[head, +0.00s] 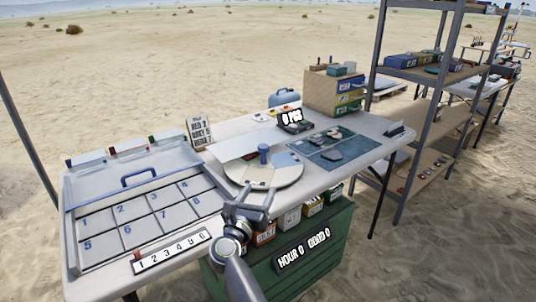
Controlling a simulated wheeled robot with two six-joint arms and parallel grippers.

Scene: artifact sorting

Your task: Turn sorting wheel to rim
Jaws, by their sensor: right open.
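The sorting wheel (288,176) is a pale round disc with sector lines, lying on the white table. A blue knob (263,153) stands up near its middle. A flat white panel (238,146) covers part of its back left side. My right gripper (250,196) is open and empty at the front left of the wheel, near the table's front edge. Its fingers seem apart from the knob; I cannot tell its height above the table. Small labelled bins (290,218) stand below the table edge in front of the wheel; their lettering is too small to read surely. My left gripper is out of view.
A numbered tray (147,222) with a blue handle fills the table's left. A card (199,132), a counter reading "0 PCS" (292,118) and a blue mat (355,142) with grey pieces lie behind and right. A green chest (322,254) stands in front; shelves (379,60) stand right.

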